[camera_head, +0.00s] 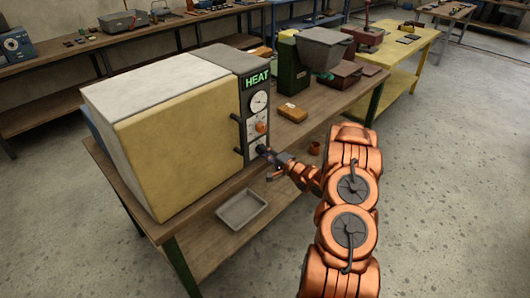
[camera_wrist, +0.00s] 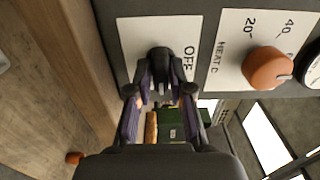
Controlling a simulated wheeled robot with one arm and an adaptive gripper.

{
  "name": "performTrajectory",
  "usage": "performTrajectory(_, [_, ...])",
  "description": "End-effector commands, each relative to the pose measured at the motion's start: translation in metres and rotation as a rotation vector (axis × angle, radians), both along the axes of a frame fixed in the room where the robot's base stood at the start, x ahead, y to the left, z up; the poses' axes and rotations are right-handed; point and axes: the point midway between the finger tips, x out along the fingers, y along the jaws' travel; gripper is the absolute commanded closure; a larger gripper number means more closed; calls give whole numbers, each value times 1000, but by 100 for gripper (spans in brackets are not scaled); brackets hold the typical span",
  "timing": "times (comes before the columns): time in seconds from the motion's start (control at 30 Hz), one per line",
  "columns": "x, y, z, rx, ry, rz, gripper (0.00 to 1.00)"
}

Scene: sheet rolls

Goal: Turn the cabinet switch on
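The cabinet is a cream box with a grey control panel (camera_head: 254,105) under a green HEAT sign, on the wooden bench. The switch (camera_wrist: 160,54) is a small black knob low on the panel, beside a white plate reading OFF. My gripper (camera_head: 268,163) is at the lower part of the panel. In the wrist view the fingertips of my gripper (camera_wrist: 160,78) lie on either side of the switch, very close to it. I cannot tell whether they press on it. The fingers hide part of the switch and its lever.
An orange dial (camera_wrist: 267,68) sits next to the switch on the panel; a round gauge (camera_head: 259,102) is above it. Dark handle bars stick out near the panel's left edge. A grey tray (camera_head: 241,209) lies on the lower shelf. A small orange cup (camera_head: 315,148) stands right of my gripper.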

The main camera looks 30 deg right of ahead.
Motion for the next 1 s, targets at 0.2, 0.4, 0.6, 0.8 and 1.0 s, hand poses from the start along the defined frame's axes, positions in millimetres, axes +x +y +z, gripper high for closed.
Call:
performTrajectory(0.2, [0, 0, 0, -1, -1, 0, 58])
performTrajectory(0.4, [0, 0, 1, -1, -1, 0, 58])
performTrajectory(0.6, [-8, -4, 1, -1, -1, -3, 58])
performTrajectory(0.8, [-37, -10, 1, 1, -1, -4, 58])
performTrajectory(1.0, [-69, -18, 1, -1, 0, -3, 58])
